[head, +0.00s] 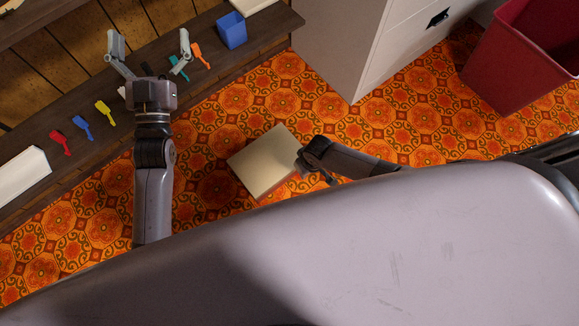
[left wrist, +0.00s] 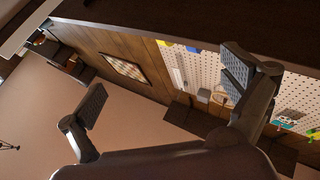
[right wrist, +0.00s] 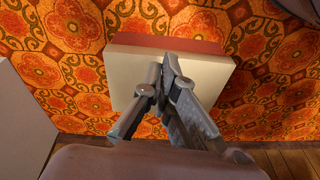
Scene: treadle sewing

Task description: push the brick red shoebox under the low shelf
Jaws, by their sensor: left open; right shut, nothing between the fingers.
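The shoebox (head: 263,163) lies on the patterned floor, with a cream top in the head view. In the right wrist view its cream face (right wrist: 200,78) and a brick red side (right wrist: 165,42) show. My right gripper (head: 303,165) is at the box's right edge; its shut, empty fingers (right wrist: 168,62) overlap the cream face, and I cannot tell if they touch it. A long dark wooden shelf (head: 85,82) runs along the wall at upper left; the space under it is hidden. My left gripper (head: 150,45) is open and empty above this shelf.
A white cabinet (head: 325,50) stands behind the box, a red bin (head: 510,65) at far right. Floor between box and shelf looks clear.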

